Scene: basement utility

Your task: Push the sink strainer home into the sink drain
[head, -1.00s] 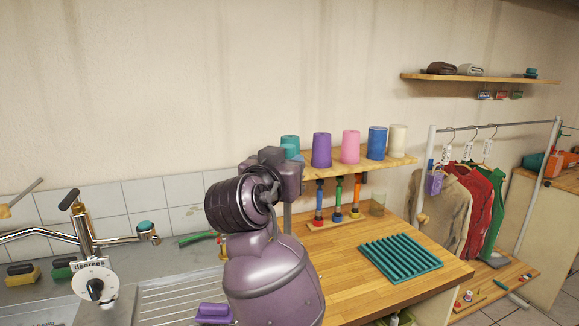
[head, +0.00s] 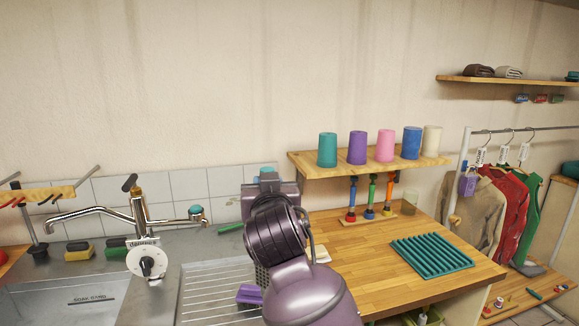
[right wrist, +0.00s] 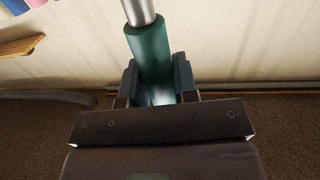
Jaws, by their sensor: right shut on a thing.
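My right gripper (right wrist: 157,88) is shut on a teal cylindrical handle (right wrist: 146,48) with a bare metal rod at its far end. I cannot tell from the wrist view whether this belongs to the strainer. In the head view my right arm's wrist stands over the counter to the right of the drainboard and hides the fingers. A teal top (head: 267,173) shows just above it. The sink basin (head: 60,302) is at the lower left, partly cut off. Its drain is not visible, and I cannot make out the strainer. My left gripper is not in view.
A tap (head: 137,217) with a dial (head: 147,260) stands behind the sink. A purple object (head: 249,294) lies on the ribbed drainboard (head: 205,290). Sponges (head: 78,251) sit behind the basin. A teal rack (head: 432,256) lies on the wooden counter (head: 350,250), below a shelf of cups (head: 357,147).

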